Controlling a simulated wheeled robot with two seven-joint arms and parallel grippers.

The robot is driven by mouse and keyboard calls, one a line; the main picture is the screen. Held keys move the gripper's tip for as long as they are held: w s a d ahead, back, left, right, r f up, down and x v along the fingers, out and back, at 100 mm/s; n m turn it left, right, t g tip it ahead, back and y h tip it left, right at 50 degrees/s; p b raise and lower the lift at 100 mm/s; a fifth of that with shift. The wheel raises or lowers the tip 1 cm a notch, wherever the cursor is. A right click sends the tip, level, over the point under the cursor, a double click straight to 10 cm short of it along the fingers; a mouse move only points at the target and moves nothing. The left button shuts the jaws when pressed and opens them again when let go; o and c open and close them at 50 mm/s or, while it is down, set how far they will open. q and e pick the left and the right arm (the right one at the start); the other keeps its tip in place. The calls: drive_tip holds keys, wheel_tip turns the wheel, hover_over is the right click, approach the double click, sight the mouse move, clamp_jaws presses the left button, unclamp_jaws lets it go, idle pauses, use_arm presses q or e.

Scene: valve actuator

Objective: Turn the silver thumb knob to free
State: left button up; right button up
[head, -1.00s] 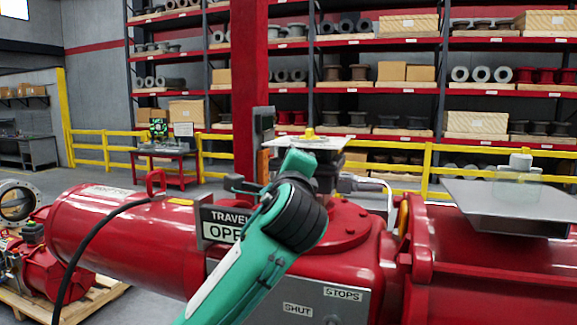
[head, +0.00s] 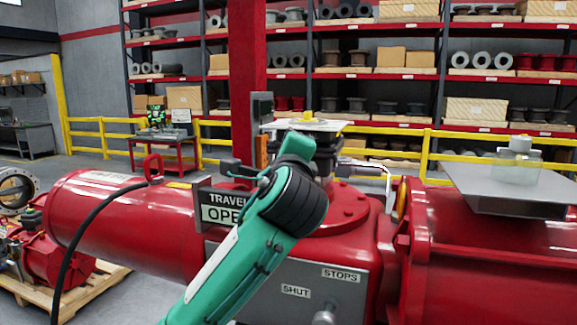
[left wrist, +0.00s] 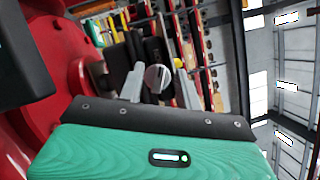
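In the left wrist view a round silver knob (left wrist: 157,77) with a dark line across its face shows between the two grey fingers of my left gripper (left wrist: 160,85). The fingers are apart, with visible gaps beside the knob. I cannot tell how far beyond the fingertips it lies. In the head view my teal left arm covers the fingers and that knob. A grey round knob (head: 323,317) shows at the bottom edge, below the SHUT (head: 296,291) and STOPS (head: 341,275) labels; I cannot tell whether it is the same one. My right gripper is out of view.
The red actuator body (head: 120,213) fills the front, with a TRAVEL OPEN sign (head: 222,206) and a black cable (head: 85,235). A grey tray (head: 505,192) with a clear jar (head: 518,160) stands right. A yellow railing (head: 100,140) and shelves lie behind.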

use_arm(q)
drive_tip(key=s+f+b, duration=0.2)
drive_tip(key=s+b, duration=0.2)
drive_tip(key=s, duration=0.8)
drive_tip(key=shift+s+d+b, duration=0.15)
drive_tip(key=shift+d+b, duration=0.2)
drive_tip(key=shift+b, duration=0.05)
